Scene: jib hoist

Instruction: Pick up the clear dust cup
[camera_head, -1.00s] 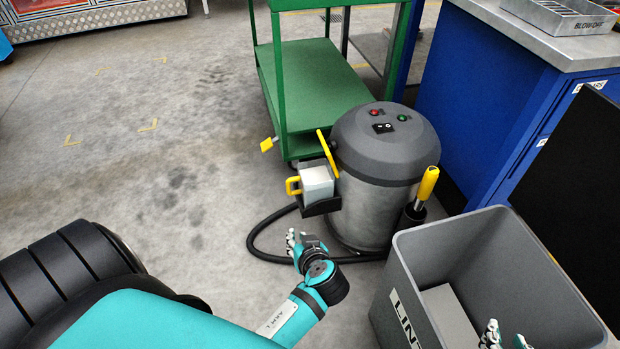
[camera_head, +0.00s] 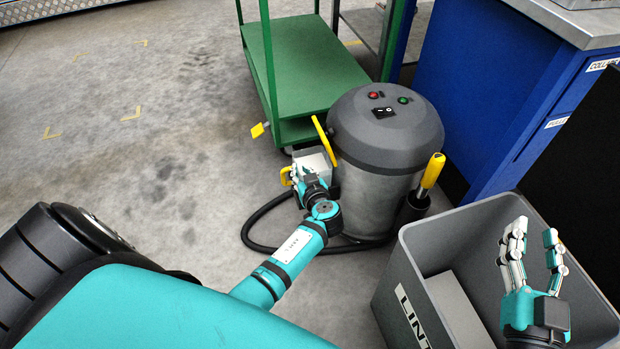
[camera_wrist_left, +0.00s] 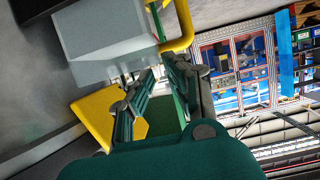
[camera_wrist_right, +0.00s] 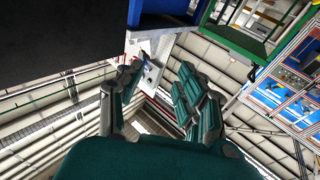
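The clear dust cup (camera_head: 319,157), a pale see-through box with a yellow handle (camera_head: 286,176), sits on the side of the grey vacuum drum. My left gripper (camera_head: 302,172) is in front of the cup at its handle side and hides part of both. In the left wrist view the cup (camera_wrist_left: 105,35) and its handle (camera_wrist_left: 184,28) lie just beyond my open fingers (camera_wrist_left: 157,82). I see nothing between those fingers, and cannot tell whether they touch the handle. My right gripper (camera_head: 533,238) is open and empty over the grey bin; its fingers (camera_wrist_right: 155,80) show apart.
The vacuum drum (camera_head: 385,130) has a yellow lever (camera_head: 324,141) above the cup and a yellow-handled tool (camera_head: 431,173) at its right. A black hose (camera_head: 250,222) lies on the floor. A green cart (camera_head: 305,62) stands behind. The LINT bin (camera_head: 410,280) is at right.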

